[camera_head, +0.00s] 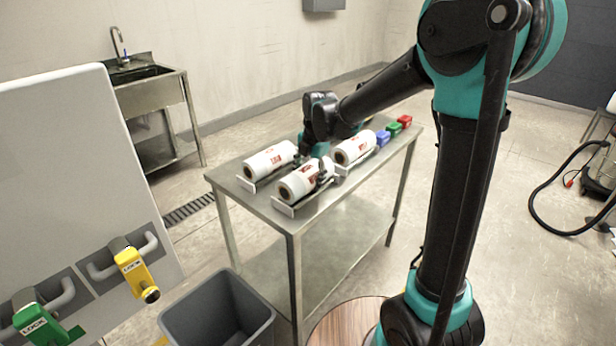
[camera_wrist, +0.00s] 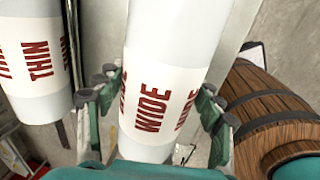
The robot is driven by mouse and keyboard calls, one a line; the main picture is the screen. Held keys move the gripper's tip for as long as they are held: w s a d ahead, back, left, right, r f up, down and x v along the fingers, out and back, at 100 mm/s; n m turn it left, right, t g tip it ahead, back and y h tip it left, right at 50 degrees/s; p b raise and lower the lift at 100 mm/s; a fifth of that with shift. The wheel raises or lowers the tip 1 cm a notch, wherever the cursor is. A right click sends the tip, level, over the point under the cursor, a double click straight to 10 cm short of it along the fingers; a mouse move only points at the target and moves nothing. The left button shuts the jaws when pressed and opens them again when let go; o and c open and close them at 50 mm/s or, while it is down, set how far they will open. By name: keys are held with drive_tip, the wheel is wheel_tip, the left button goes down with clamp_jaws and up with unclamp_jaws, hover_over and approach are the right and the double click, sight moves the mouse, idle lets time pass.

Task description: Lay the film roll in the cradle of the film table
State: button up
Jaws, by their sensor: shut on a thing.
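Three white film rolls with red print lie on the steel film table (camera_head: 250,195). My gripper (camera_head: 322,172) is shut on the front roll (camera_head: 297,186), which reads WIDE in the wrist view (camera_wrist: 165,50); a finger stands on each side of it. This roll is level, at or just over the front metal cradle (camera_head: 284,209); I cannot tell whether it touches. A roll labelled THIN (camera_wrist: 35,60) lies beside it, the back left roll (camera_head: 268,160) in the head view.
A wooden barrel (camera_wrist: 265,105) stands close by the table's near side. A grey bin (camera_head: 215,305) and a white panel with lock handles (camera_head: 80,190) are at front left.

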drive_tip(key=o, duration=1.8)
drive_tip(key=r, duration=0.4)
drive_tip(key=d+r, duration=0.1)
drive_tip(key=r, duration=0.3)
drive_tip(key=s+r, duration=0.1)
drive_tip(key=r, duration=0.3)
drive_tip(key=shift+s+d, duration=0.1)
drive_tip(key=shift+d, duration=0.15)
drive_tip(key=shift+f, duration=0.1)
drive_tip(key=s+d+f+m+t, duration=0.1)
drive_tip(key=s+d+f+m, duration=0.5)
drive_tip(key=m, duration=0.3)
drive_tip(key=s+d+f+m+t+h, duration=0.1)
drive_tip(key=s+d+f+m, duration=0.5)
drive_tip(key=d+m, duration=0.2)
drive_tip(key=s+d+f+m+t, duration=0.1)
drive_tip(key=s+d+f+m, duration=0.5)
drive_tip(key=m, duration=0.4)
drive_tip(key=shift+d+f+m, duration=0.3)
drive_tip(key=shift+d+f, duration=0.15)
drive_tip(key=shift+d, duration=0.3)
drive_tip(key=shift+s+d+f+m, duration=0.15)
drive_tip(key=shift+s+f+m, duration=0.1)
drive_tip(key=shift+m, duration=0.15)
drive_tip(key=shift+c, duration=0.4)
